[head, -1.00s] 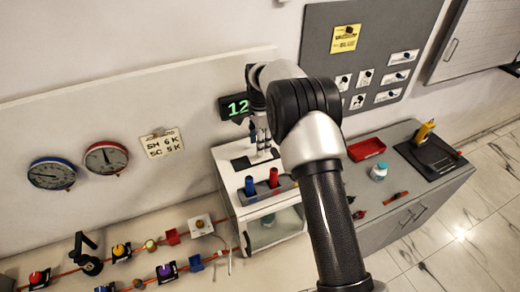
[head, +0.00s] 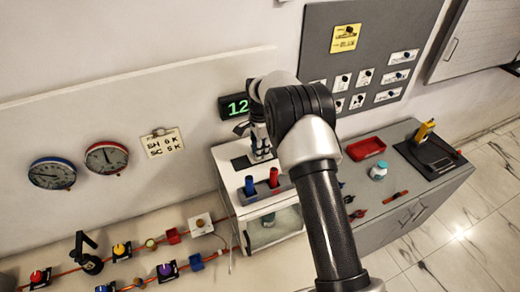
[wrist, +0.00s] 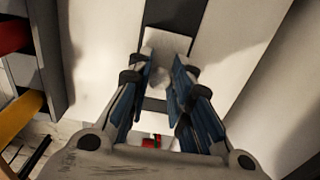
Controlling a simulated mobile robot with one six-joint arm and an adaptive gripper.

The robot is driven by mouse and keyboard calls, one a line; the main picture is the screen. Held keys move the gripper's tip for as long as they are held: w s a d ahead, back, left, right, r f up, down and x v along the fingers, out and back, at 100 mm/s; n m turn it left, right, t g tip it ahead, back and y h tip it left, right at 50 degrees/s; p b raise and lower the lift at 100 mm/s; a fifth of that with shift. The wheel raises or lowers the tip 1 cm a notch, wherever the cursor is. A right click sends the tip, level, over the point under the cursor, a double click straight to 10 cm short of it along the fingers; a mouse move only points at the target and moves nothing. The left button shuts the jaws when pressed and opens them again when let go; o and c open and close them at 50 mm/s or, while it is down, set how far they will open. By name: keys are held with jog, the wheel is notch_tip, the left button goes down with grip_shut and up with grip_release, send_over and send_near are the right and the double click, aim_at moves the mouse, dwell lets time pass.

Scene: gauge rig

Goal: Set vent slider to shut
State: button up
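The vent slider is a pale plate (wrist: 165,44) with a light knob (wrist: 160,74), set in a dark slot (wrist: 174,13) in the wrist view. Dark slot shows both above and below the plate. My gripper (wrist: 163,80) has its blue-padded fingers on either side of the knob, standing apart. I cannot tell whether a pad touches it. In the head view my gripper (head: 260,150) is over the top of the white cabinet (head: 228,182), and it hides the slider. Part of the dark slot (head: 240,162) shows to its left.
A rack with a blue cylinder (head: 249,185) and a red cylinder (head: 273,177) stands close in front of the slot. A green digital display (head: 236,106) is on the wall behind. A grey cabinet with a red tray (head: 366,149) stands to the right.

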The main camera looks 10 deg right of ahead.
grip_shut()
jog(key=a, duration=0.3)
jog(key=s+a+b, duration=0.1)
jog(key=a, duration=0.2)
jog(key=shift+s+a, duration=0.15)
jog(key=shift+o, duration=2.1)
grip_release()
jog(key=shift+a, duration=0.1)
jog(key=shift+o, duration=0.7)
